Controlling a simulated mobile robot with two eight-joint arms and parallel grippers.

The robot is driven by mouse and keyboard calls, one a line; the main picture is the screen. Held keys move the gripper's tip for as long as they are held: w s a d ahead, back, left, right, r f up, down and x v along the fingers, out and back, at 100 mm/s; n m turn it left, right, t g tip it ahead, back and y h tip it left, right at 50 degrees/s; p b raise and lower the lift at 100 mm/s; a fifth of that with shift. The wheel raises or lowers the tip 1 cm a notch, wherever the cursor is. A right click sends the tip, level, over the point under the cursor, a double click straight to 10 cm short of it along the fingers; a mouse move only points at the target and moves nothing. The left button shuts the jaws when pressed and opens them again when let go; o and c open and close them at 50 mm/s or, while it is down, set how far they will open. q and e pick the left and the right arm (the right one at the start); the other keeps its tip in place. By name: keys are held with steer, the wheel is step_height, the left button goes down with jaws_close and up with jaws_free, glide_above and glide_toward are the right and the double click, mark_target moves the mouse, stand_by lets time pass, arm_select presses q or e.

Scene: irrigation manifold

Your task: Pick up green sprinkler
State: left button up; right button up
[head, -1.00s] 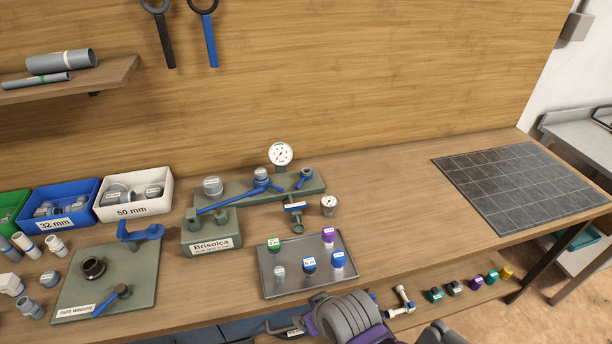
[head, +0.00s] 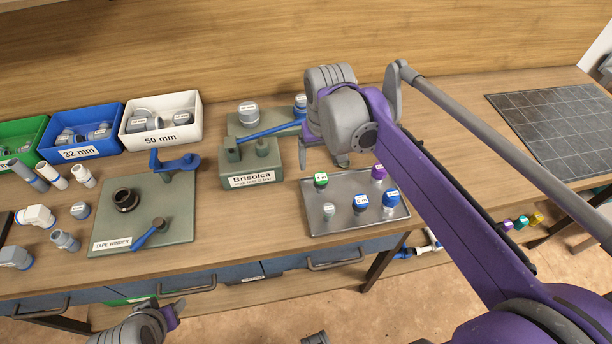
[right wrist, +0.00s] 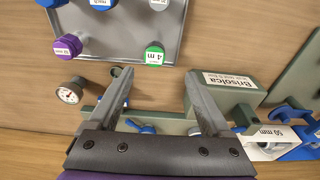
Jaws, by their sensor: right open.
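The green sprinkler (head: 320,181), with a green cap marked 4 m, stands at the back left of the metal tray (head: 346,229). In the right wrist view the sprinkler (right wrist: 154,56) is just beyond the fingertips, between their lines. My right gripper (head: 341,160) is above the bench behind the tray, apart from the sprinkler. Its two fingers are spread and empty in the right wrist view (right wrist: 157,74). Part of my left arm with its gripper (head: 174,311) shows at the bottom left, in front of the bench; its jaws are unclear.
Beside it on the tray are a purple sprinkler (head: 378,172), blue ones (head: 390,200) and a pale one (head: 331,208). The Brisolca block (head: 252,167) is left of the tray. A gauge (right wrist: 68,95) shows near the fingers. The tape winder plate (head: 165,190) is further left.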

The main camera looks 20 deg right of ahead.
mark_target(321, 178)
steer(key=shift+w+d+f, duration=0.1)
steer(key=shift+w+f, duration=0.15)
steer(key=shift+f, duration=0.05)
step_height(321, 178, down, 4)
steer(key=shift+d+r, duration=0.15)
steer(key=f, duration=0.6)
steer(key=shift+w+d+f+b, duration=0.2)
steer(key=shift+d+b, duration=0.1)
steer(key=shift+d, duration=0.05)
jaws_close()
